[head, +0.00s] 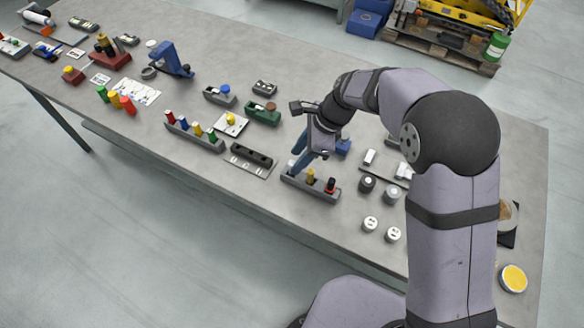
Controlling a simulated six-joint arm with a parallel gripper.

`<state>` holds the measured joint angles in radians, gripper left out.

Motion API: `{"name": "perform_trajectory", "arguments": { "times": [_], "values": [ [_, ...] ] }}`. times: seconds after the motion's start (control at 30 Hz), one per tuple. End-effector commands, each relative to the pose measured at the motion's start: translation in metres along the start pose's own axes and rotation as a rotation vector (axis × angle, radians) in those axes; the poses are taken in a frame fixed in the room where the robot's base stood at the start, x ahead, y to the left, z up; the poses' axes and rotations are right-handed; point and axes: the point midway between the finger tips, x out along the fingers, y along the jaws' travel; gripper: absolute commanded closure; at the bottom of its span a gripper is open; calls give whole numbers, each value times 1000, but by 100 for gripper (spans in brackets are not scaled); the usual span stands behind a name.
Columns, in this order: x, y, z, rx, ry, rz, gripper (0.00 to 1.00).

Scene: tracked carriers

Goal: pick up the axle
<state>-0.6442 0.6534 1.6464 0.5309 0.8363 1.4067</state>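My gripper (297,168), with blue fingers, points down just above the left part of a grey rack (326,193) near the front edge of the table. The rack holds a yellow-topped piece (310,177) and a red-and-black piece (330,185) standing upright. I cannot tell for certain which piece is the axle. The fingers cover the rack's left end, and the gap between them is too small to read. Whether anything is between them is hidden.
A dark slotted block (252,157) and a rack of coloured pegs (194,134) stand to the left. Dark and white round pieces (367,183) stand to the right. A green carrier (262,115) and a blue stand (170,60) are farther back.

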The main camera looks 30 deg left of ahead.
Motion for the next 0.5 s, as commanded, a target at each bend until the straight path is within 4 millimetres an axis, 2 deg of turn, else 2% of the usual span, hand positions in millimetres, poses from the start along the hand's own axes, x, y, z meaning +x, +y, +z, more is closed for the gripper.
{"name": "perform_trajectory", "arguments": {
  "times": [0.27, 0.5],
  "values": [
    [7, -1, 0, 1, 0, 1, 63],
    [31, -4, -1, 1, 1, 3, 63]
  ]
}}
